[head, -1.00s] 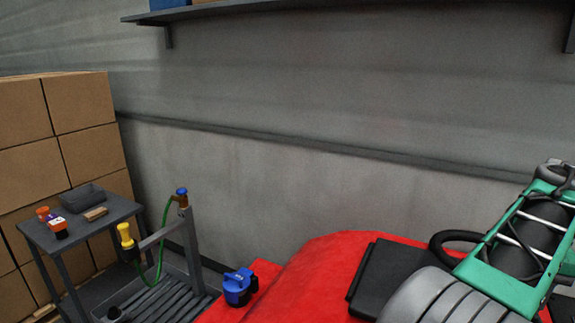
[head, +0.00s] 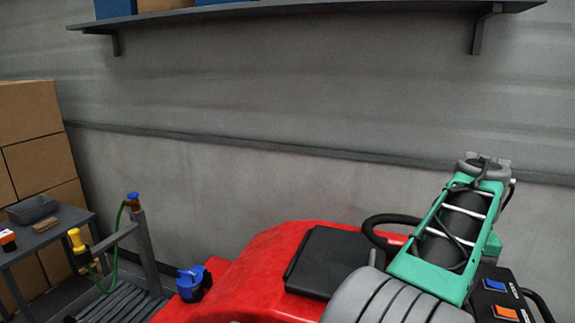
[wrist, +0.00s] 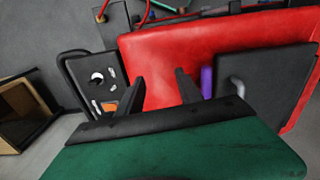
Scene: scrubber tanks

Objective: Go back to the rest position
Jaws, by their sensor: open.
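My gripper (wrist: 158,88) shows in the wrist view with its two dark fingers apart and nothing between them. It points toward the red scrubber machine (wrist: 160,60), whose red body fills the middle of that view. In the head view the red scrubber body (head: 250,262) lies low in the middle, and my green and grey arm stands in front of it at the right. My fingertips are not visible in the head view.
A blue cap (head: 193,284) sits at the scrubber's left end. A control panel (head: 497,298) with blue and orange switches is beside my arm. A yellow-handled hose stand (head: 77,241), a small table (head: 50,235) and stacked boxes (head: 30,140) stand left. A shelf (head: 300,12) hangs above.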

